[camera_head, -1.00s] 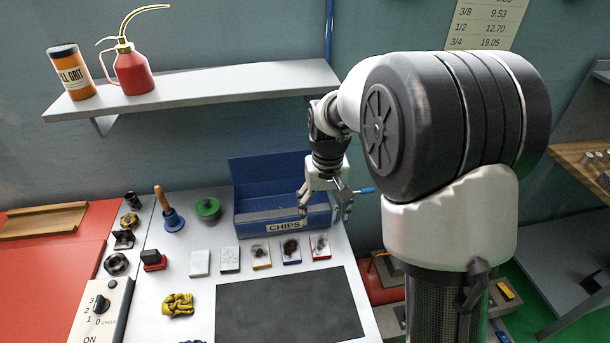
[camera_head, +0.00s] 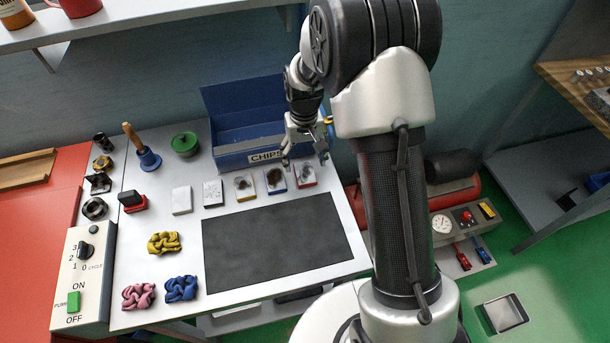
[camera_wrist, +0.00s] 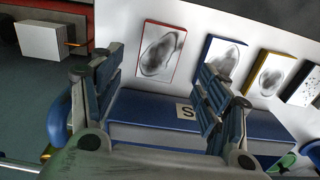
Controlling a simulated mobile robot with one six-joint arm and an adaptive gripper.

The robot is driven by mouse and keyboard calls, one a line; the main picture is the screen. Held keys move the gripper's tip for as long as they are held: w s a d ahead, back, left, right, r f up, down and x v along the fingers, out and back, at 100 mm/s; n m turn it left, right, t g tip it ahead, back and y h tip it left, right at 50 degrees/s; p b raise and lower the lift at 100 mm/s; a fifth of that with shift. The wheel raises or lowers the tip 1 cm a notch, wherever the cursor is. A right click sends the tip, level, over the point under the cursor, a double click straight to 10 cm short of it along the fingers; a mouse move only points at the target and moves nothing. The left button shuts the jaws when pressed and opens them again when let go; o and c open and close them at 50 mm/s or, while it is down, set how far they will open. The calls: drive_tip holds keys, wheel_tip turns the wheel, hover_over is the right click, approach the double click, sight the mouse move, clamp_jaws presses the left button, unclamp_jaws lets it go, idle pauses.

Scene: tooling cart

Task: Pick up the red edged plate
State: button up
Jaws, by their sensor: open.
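The red edged plate (camera_head: 306,174) lies at the right end of a row of small plates on the white cart top. It has a pale face with a dark grey blotch. In the wrist view the red edged plate (camera_wrist: 161,52) shows beyond and between my fingers, apart from them. My gripper (camera_head: 305,157) is open and empty, above the right front of the blue chips box, just behind the plate in the head view. In the wrist view my gripper (camera_wrist: 160,85) has its two fingers spread wide.
A blue-edged plate (camera_head: 275,180) and a yellow-edged plate (camera_head: 244,187) lie just left. The blue chips box (camera_head: 228,158) stands behind the row. A dark mat (camera_head: 275,240) lies in front.

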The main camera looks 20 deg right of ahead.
sight(305, 172)
wheel_tip(305, 172, down, 5)
drive_tip(key=shift+s+d+f+b, duration=0.1)
drive_tip(key=shift+s+f+b, duration=0.05)
drive_tip(key=shift+b, duration=0.9)
drive_tip(key=c, duration=1.6)
drive_tip(key=shift+r, duration=0.2)
